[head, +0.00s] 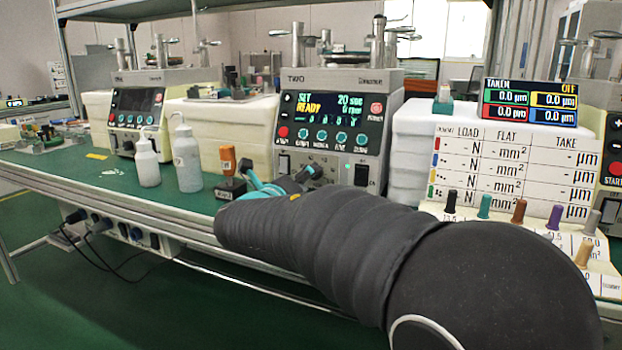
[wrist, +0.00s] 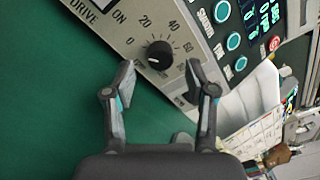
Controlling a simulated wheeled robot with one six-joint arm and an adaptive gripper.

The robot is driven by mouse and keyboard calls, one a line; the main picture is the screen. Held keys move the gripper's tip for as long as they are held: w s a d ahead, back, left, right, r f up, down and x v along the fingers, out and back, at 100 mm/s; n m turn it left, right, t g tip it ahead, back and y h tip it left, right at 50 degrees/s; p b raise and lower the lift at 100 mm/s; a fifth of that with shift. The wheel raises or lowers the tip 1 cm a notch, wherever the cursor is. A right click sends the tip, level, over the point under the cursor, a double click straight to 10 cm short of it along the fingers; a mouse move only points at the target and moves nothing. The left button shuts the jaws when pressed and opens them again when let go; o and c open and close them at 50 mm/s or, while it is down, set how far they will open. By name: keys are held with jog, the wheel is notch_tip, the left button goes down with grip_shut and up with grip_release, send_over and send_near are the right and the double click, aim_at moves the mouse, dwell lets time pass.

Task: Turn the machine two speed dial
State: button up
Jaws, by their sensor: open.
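Machine two (head: 331,118) stands at the back middle of the bench, labelled TWO, its screen reading SET 20 sec, READY, 0 rpm. In the head view my gripper (head: 277,184) is in front of the machine's lower panel, and the dial is hidden there.
Two white bottles (head: 187,158) and an orange-topped item (head: 228,160) stand left of my gripper. A white board with readings (head: 517,165) and several coloured pegs stands at the right. Teal buttons (wrist: 233,41) lie beside the dial. Green bench top (head: 90,178) shows at left.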

jog(key=shift+x, duration=1.2)
grip_shut()
